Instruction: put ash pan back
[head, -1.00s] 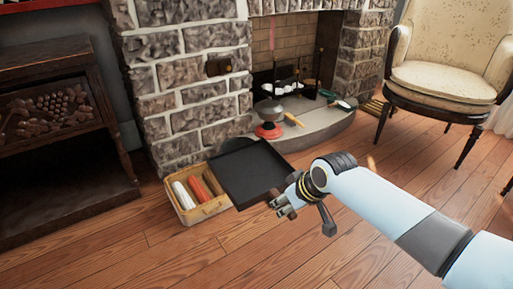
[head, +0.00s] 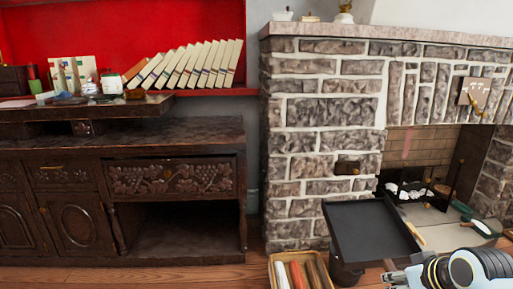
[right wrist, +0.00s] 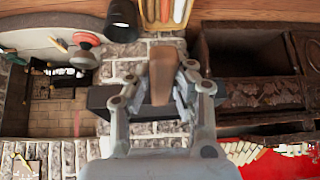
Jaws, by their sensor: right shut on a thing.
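The ash pan (head: 372,232) is a flat black square tray with raised edges. In the head view it is held up in front of the stone fireplace (head: 430,155). My right gripper (head: 393,277) is at its lower right, near the bottom edge. In the right wrist view, which is turned upside down, my right gripper (right wrist: 162,88) is shut on the pan's brown handle (right wrist: 162,70). The pan's dark edge (right wrist: 103,98) shows behind the fingers. My left gripper is in no view.
A dark bucket (head: 345,274) and a basket of colored rolls (head: 276,262) stand below the pan. A dark carved sideboard (head: 170,180) with an open lower bay stands left. Tools and a red-based pot (right wrist: 86,50) are on the hearth.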

